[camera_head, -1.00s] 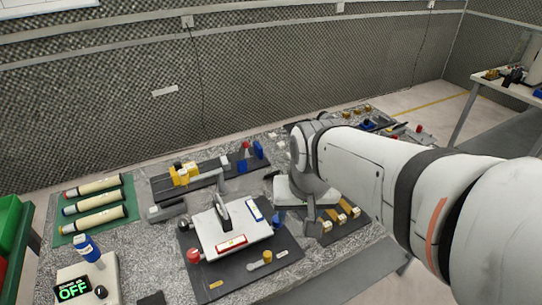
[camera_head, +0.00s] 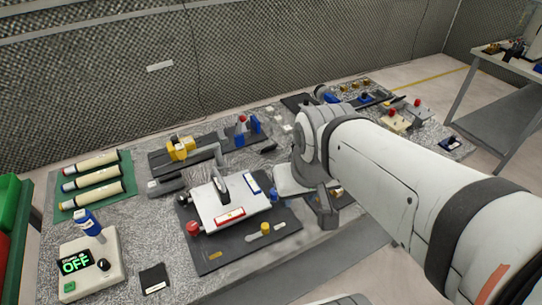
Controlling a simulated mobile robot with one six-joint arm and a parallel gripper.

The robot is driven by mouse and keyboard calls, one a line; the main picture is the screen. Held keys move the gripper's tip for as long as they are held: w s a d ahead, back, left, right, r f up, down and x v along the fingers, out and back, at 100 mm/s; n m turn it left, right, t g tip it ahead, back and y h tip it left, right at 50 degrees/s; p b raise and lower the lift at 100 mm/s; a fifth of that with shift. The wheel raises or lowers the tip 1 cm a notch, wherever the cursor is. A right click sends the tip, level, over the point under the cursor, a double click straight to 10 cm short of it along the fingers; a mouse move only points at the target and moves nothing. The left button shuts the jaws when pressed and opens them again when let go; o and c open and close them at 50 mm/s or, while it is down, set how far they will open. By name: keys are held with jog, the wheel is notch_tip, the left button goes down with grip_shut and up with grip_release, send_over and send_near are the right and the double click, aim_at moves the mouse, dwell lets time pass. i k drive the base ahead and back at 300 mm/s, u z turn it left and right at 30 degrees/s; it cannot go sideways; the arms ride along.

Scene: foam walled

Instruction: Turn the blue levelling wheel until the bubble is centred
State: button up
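My gripper (camera_head: 326,213) points down just right of the base board, apart from the blue wheel. Its fingers are partly hidden and too small to judge.
Several cream tubes (camera_head: 92,188) lie on a green mat. A yellow-clamped fixture (camera_head: 180,148) stands behind the platform. Small blocks lie partly hidden near my gripper.

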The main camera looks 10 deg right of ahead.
aim_at(273, 194)
jog(key=u, duration=0.55)
jog(key=k, duration=1.3)
jog(key=z, duration=0.55)
jog(key=i, duration=1.5)
jog(key=z, duration=0.05)
